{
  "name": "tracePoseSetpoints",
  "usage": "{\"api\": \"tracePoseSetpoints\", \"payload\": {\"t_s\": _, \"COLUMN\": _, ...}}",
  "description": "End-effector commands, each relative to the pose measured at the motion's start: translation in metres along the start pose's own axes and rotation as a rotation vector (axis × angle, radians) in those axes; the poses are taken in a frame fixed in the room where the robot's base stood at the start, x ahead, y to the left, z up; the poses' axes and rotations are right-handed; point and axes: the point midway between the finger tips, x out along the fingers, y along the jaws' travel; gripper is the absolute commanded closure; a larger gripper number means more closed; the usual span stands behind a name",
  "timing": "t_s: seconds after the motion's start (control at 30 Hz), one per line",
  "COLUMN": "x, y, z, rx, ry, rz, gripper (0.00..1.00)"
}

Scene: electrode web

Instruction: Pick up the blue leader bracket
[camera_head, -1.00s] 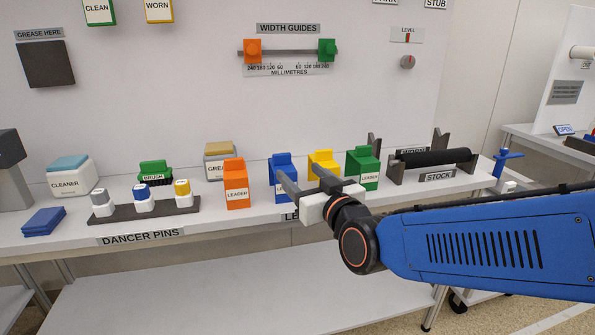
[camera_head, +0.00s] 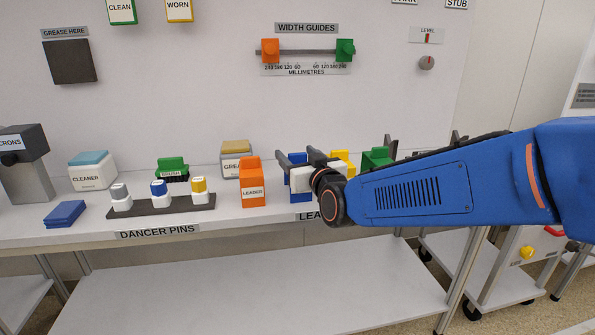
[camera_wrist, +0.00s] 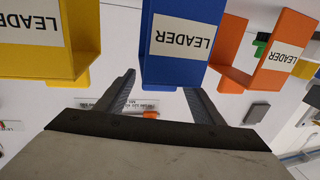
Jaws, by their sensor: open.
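The blue leader bracket (camera_head: 297,160) stands upright on the bench between the orange and yellow ones, and my gripper partly hides it in the head view. It fills the upper middle of the wrist view (camera_wrist: 185,45), its label upside down. My gripper (camera_head: 297,159) is open and empty at the bracket. In the wrist view, one finger of my gripper (camera_wrist: 158,82) lies left of the blue bracket, on the yellow side. The other finger's tip meets the bracket's lower edge in the picture. I cannot tell whether either finger touches it.
The orange leader bracket (camera_head: 252,184) stands close on the left. The yellow (camera_head: 343,157) and green (camera_head: 377,158) brackets stand to the right, partly hidden by my arm. The dancer pin rack (camera_head: 162,208) is farther left. The wall with the width guides (camera_head: 306,50) rises behind.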

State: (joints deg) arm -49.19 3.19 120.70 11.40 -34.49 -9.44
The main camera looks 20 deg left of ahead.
Motion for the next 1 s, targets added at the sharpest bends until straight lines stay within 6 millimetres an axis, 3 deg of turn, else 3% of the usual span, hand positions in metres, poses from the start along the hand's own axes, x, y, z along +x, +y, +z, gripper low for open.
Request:
{"api": "tracePoseSetpoints", "payload": {"t_s": 0.23, "x": 0.032, "y": 0.001, "z": 0.0, "rx": 0.0, "ry": -0.002, "rz": 0.0, "gripper": 0.38}}
{"api": "tracePoseSetpoints", "payload": {"t_s": 0.57, "x": 0.038, "y": 0.0, "z": 0.0, "rx": 0.0, "ry": -0.002, "rz": 0.0, "gripper": 0.38}}
{"api": "tracePoseSetpoints", "payload": {"t_s": 0.77, "x": 0.038, "y": 0.0, "z": 0.0, "rx": 0.0, "ry": -0.001, "rz": 0.0, "gripper": 0.81}}
{"api": "tracePoseSetpoints", "payload": {"t_s": 0.87, "x": 0.038, "y": 0.0, "z": -0.001, "rx": 0.0, "ry": -0.001, "rz": 0.0, "gripper": 0.87}}
{"api": "tracePoseSetpoints", "payload": {"t_s": 1.0, "x": 0.038, "y": 0.0, "z": -0.001, "rx": 0.0, "ry": -0.001, "rz": 0.0, "gripper": 0.87}}
